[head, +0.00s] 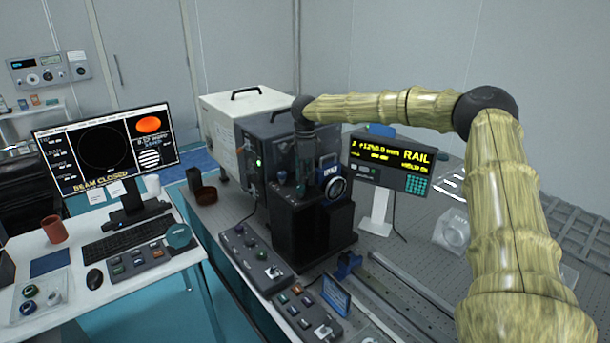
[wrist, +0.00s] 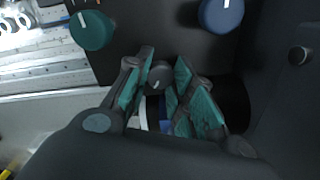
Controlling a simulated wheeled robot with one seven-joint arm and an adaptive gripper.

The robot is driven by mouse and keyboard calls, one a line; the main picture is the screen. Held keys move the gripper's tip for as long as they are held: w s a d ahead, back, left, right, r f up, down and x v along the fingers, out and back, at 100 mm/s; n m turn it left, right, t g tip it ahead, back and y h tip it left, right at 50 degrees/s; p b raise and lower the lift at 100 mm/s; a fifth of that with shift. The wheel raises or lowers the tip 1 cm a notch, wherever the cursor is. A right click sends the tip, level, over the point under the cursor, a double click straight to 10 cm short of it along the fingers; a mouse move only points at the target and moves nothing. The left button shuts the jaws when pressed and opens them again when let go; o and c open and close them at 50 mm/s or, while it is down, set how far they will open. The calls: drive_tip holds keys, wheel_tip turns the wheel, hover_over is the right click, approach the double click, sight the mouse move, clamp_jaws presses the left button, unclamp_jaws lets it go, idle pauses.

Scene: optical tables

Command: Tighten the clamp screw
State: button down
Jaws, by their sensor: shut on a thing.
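A small dark knob with a pale mark, which looks like the clamp screw (wrist: 158,74), sits between my fingertips in the wrist view. My gripper (wrist: 160,84) is shut on it, with one green-padded finger on each side. In the head view my gripper (head: 304,180) points down at the black housing (head: 296,225) in front of the dark instrument box. The screw itself cannot be made out there. The fingers hide part of its sides in the wrist view, and its tightness cannot be told.
In the wrist view a green knob (wrist: 92,30) and a blue knob (wrist: 221,14) stand near the fingers, with another dark knob (wrist: 299,54) at right. The head view shows a RAIL display (head: 390,165), control boxes (head: 252,255) and a monitor reading BEAM CLOSED (head: 105,150).

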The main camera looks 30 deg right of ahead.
drive_tip(key=n, duration=0.5)
drive_tip(key=shift+p, duration=0.3)
idle(0.4)
drive_tip(key=c, duration=1.2)
unclamp_jaws()
drive_tip(key=shift+d, duration=0.1)
wheel_tip(320, 180, up, 12)
drive_tip(key=shift+f, duration=0.1)
